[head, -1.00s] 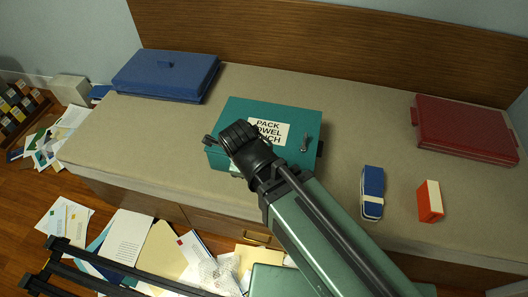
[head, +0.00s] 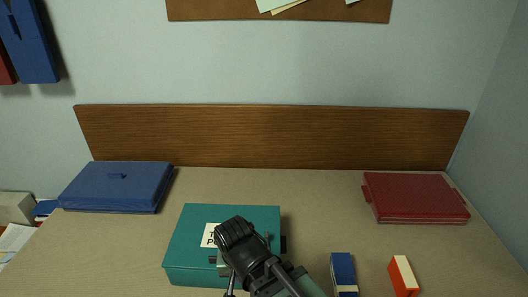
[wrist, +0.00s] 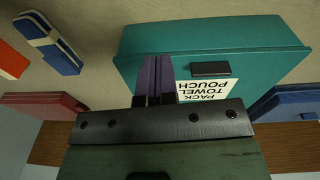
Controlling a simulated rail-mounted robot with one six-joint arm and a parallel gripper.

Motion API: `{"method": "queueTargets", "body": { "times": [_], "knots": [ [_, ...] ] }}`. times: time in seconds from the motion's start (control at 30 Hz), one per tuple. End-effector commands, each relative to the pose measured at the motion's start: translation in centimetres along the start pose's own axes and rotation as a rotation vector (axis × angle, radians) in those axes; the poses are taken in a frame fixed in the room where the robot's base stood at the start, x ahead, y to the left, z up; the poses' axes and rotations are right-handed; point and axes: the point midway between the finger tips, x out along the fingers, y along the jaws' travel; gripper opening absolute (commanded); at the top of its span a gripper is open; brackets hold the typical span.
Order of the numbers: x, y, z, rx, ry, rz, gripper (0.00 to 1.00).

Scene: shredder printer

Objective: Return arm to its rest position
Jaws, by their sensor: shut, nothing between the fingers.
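My gripper (wrist: 153,68) shows in the wrist view with its two dark purple fingers together and nothing between them. A teal box (head: 187,247) with a white label reading "PACK TOWEL POUCH" stands closed on the beige surface. In the head view my dark wrist covers part of its front and label. The box also shows upside down in the wrist view (wrist: 215,45), behind the fingers; I cannot tell how large the gap is.
A blue case (head: 116,186) lies at the left and a red case (head: 415,197) at the right. A blue-and-cream item (head: 343,272) and an orange-and-white block (head: 402,275) lie right of my arm. A wooden board (head: 270,136) borders the back. The surface behind the teal box is clear.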

Motion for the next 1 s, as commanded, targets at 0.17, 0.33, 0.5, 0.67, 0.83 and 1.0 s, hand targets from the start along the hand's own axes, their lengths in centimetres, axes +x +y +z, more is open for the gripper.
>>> {"method": "queueTargets", "body": {
  "times": [0.17,0.33,0.5,0.67,0.83,1.0],
  "knots": [
    [0.7,8.8,-3.1,-0.227,-0.069,-0.027,0.00],
    [1.2,16.4,-4.4,-0.125,-0.093,-0.047,0.00],
    [0.7,23.8,-4.7,0.059,-0.096,-0.041,0.00],
    [-6.6,23.4,-5.5,0.043,-0.095,-0.040,0.00],
    [-13.2,23.6,-6.1,0.042,-0.095,-0.040,0.00],
    [-17.7,23.8,-6.5,0.042,-0.095,-0.039,0.00]
  ]
}}
